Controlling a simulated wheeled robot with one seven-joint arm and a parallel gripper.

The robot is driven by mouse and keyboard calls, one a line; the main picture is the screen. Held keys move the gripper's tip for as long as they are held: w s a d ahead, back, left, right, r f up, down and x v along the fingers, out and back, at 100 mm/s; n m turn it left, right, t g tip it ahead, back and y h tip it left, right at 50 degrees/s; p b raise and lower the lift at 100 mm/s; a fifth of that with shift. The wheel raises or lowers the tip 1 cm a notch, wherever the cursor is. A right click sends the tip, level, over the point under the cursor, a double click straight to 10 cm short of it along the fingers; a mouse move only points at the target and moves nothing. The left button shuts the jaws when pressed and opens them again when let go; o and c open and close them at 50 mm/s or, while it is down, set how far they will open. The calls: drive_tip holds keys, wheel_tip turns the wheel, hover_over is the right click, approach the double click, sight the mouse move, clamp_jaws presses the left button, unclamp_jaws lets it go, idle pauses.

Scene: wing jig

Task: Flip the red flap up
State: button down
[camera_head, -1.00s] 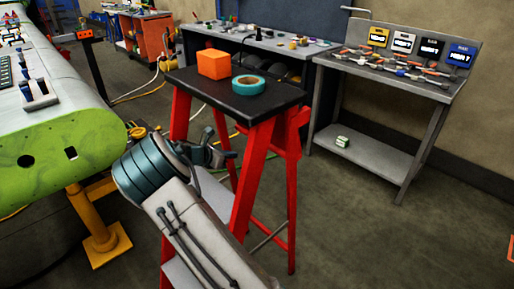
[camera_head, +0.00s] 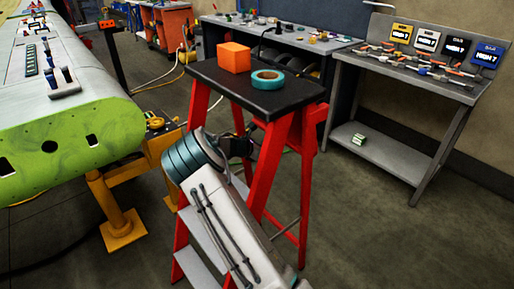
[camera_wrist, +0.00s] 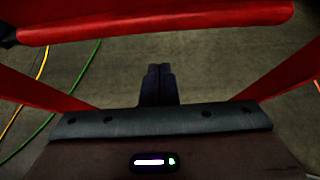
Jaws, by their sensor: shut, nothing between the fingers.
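My gripper (camera_wrist: 157,72) is shut and empty in the wrist view, over the floor between red stand legs. In the head view its dark end (camera_head: 238,147) is beside the red-legged stand, partly hidden by my arm. The wing (camera_head: 75,125), with a green end face and a pale top, is at the left, apart from my gripper. Small red and blue parts (camera_head: 36,23) sit far back on its top, too small to tell whether one is the red flap.
The red-legged stand (camera_head: 283,97) with a black top holds an orange box (camera_head: 234,57) and a teal tape roll (camera_head: 268,78). A yellow support (camera_head: 120,225) stands under the wing. Grey benches (camera_head: 405,79) line the back wall. Floor is open at right.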

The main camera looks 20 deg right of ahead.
drive_tip(key=d, duration=0.1)
drive_tip(key=w+d+r, duration=0.1)
drive_tip(key=d, duration=0.1)
drive_tip(key=shift+w+r, duration=0.1)
drive_tip(key=shift+r, duration=0.1)
drive_tip(key=shift+d+f, duration=0.1)
drive_tip(key=shift+d, duration=0.1)
